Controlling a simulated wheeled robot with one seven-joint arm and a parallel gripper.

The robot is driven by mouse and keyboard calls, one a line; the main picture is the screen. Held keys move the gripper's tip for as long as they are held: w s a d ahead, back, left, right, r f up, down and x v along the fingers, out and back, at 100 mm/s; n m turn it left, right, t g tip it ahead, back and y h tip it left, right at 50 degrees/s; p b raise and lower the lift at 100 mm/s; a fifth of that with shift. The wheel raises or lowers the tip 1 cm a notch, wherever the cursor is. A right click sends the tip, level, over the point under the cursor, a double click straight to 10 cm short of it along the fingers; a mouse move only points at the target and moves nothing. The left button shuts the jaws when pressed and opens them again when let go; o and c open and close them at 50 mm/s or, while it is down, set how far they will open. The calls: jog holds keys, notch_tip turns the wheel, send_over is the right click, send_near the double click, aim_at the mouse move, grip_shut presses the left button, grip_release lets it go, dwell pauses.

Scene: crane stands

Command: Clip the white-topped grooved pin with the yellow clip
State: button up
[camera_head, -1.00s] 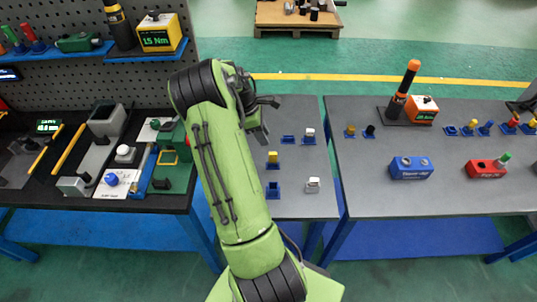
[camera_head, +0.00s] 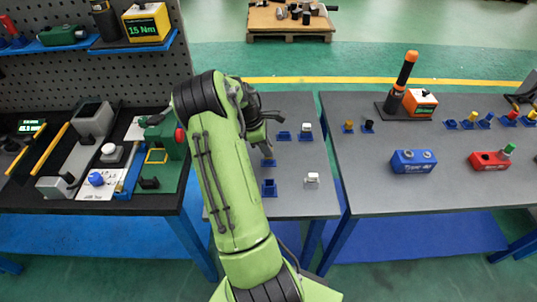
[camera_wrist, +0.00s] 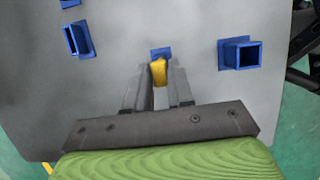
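The yellow clip (camera_wrist: 159,73) stands between the fingertips of my gripper (camera_wrist: 160,82) in the wrist view, over a small blue base (camera_wrist: 160,52). A finger lies close on each side of it; whether they press on it cannot be told. In the head view my gripper (camera_head: 264,148) is low over the middle table, and the clip is mostly hidden. Two white-topped pieces stand to its right, one at the back (camera_head: 306,129) and one at the front (camera_head: 312,178). I cannot make out a groove on either. Neither shows in the wrist view.
Empty blue sockets stand on the grey table, one near front (camera_head: 269,188) and one behind (camera_head: 283,135). An open square socket (camera_wrist: 240,53) is near my gripper in the wrist view. The right table holds a blue block (camera_head: 412,162) and a red block (camera_head: 490,160).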

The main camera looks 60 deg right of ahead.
grip_shut()
jog(key=shift+r+p, duration=2.3)
jog(key=shift+r, duration=0.25)
